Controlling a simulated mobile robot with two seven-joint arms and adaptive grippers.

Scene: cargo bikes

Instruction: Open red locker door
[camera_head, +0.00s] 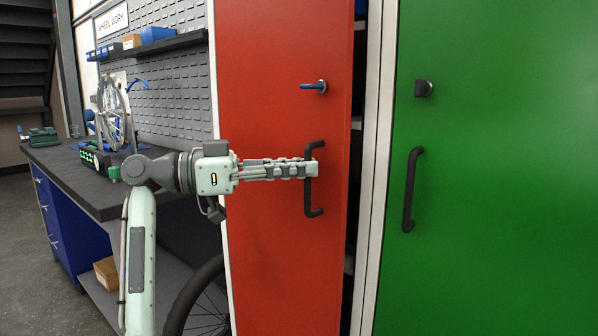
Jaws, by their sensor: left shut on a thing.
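The red locker door (270,245) stands slightly ajar, with a dark gap along its right edge. Its black vertical handle (314,204) sits near that edge, below a lock with a blue key (314,87). My left gripper (311,168) comes in from the left and is shut on the handle's upper part. The fingers hide a short piece of the handle. My right gripper is not in view.
A closed green locker door (480,200) with its own black handle (411,190) stands to the right. On the left are a dark workbench (75,180) with a wheel stand, a pegboard wall (175,90) and a bike tyre (190,295) low beside the red door.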

